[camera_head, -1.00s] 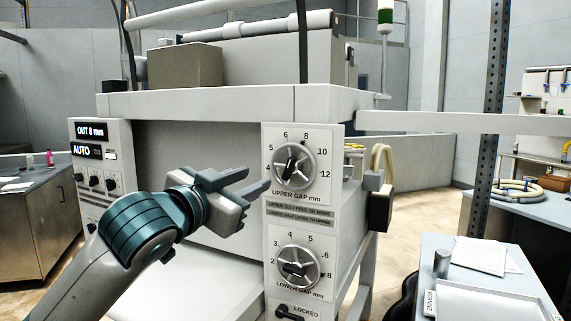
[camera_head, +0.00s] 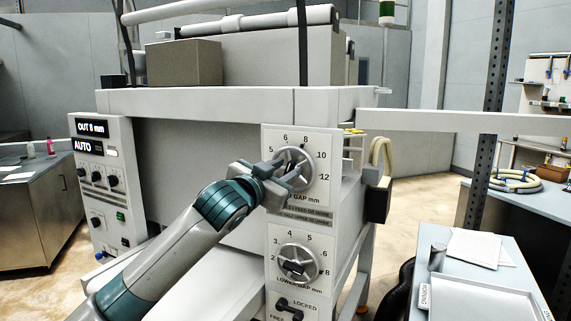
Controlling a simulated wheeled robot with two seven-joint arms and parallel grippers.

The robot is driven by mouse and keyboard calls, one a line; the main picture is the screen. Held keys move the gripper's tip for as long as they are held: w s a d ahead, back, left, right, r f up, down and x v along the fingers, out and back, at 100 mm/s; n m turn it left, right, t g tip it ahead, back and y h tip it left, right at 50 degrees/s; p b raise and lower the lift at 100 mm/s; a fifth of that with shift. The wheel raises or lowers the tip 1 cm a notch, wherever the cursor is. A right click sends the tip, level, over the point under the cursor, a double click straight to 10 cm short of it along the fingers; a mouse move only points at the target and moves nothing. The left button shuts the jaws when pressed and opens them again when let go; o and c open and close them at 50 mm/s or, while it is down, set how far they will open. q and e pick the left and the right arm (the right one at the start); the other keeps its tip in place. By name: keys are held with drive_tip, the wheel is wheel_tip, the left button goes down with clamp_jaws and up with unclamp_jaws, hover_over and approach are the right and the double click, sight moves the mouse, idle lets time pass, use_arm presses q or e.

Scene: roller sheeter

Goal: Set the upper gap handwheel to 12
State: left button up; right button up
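The upper gap handwheel (camera_head: 309,165) is a round grey dial on a white panel, with a scale around it reading 5, 6, 8, 10 and 12. A dark part of its grip shows above my fingers, towards the 8; the rest is hidden. My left gripper (camera_head: 287,173) reaches the wheel from the lower left. Its two fingers are apart in front of the wheel's left and middle part. I cannot tell whether they touch the grip. The display (camera_head: 91,128) reads "OUT 8 mm". My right gripper is not in view.
The lower gap handwheel (camera_head: 297,263) sits below on the same panel, above a lock lever (camera_head: 288,308) by "LOCKED". A control panel (camera_head: 103,185) stands left. A dark block (camera_head: 379,205) juts out right of the wheels. A side table (camera_head: 470,252) holds papers and a tray.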

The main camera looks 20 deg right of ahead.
use_arm(q)
drive_tip(key=shift+w+d, duration=0.2)
drive_tip(key=shift+w, duration=0.05)
clamp_jaws()
